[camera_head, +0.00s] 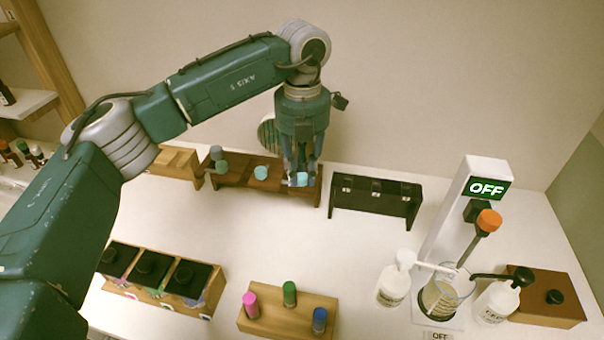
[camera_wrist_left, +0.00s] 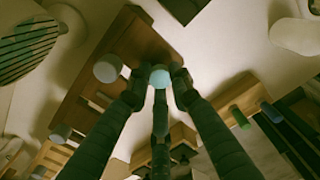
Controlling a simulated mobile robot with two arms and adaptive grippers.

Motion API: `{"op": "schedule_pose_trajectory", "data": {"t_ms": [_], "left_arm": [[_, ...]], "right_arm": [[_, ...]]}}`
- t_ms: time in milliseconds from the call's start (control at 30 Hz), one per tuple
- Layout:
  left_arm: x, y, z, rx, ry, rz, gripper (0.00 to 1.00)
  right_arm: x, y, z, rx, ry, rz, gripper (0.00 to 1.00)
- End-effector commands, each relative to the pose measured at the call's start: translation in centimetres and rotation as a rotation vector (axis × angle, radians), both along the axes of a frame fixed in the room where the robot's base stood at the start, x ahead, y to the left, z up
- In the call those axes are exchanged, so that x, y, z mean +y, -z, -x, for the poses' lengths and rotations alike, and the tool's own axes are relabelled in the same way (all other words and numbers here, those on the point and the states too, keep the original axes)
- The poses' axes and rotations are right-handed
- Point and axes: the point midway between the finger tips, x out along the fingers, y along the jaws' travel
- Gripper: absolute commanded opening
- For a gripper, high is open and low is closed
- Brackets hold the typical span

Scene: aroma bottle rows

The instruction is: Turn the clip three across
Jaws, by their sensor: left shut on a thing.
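My left gripper (camera_head: 301,178) points down at the right end of a dark brown wooden rack (camera_head: 240,180). It is shut on a pale blue-capped piece (camera_head: 303,180), whose cap also shows between the fingers in the left wrist view (camera_wrist_left: 160,78). The fingers hide its lower part. A black rack (camera_head: 375,208) stands just right of the brown one, with small metallic clip-like parts (camera_head: 376,187) along its top. I cannot tell from here which way each is turned. My right gripper is not in view.
Other pale caps (camera_head: 261,173) sit along the brown rack. A wooden block (camera_head: 270,318) with pink, green and blue caps stands in front. Black-topped boxes (camera_head: 150,268) stand left. The white table's middle is clear.

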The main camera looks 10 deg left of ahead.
Motion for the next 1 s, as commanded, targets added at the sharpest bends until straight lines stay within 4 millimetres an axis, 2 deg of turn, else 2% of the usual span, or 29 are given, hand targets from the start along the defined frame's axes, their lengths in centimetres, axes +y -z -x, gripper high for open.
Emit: {"op": "schedule_pose_trajectory", "data": {"t_ms": [33,533,567,633,667,1000], "left_arm": [[-0.06,-0.44,-0.34,-0.013,-0.012,0.005,0.0],[-0.03,-0.58,-0.42,-0.016,-0.03,0.005,0.0],[-0.03,-0.58,-0.42,-0.016,-0.03,0.005,0.23],[-0.02,-0.54,-0.41,-0.016,-0.03,0.005,0.37],[-0.02,-0.5,-0.38,-0.014,-0.03,0.005,0.4],[-0.02,-0.58,-0.18,-0.007,-0.027,0.002,0.4]], "right_arm": [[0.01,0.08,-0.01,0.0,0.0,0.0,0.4],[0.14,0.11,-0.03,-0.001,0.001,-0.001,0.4],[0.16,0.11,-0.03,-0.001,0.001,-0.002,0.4],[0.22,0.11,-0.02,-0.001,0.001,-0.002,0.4],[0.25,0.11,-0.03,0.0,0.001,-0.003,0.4],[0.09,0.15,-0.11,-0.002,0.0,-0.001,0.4]]}}
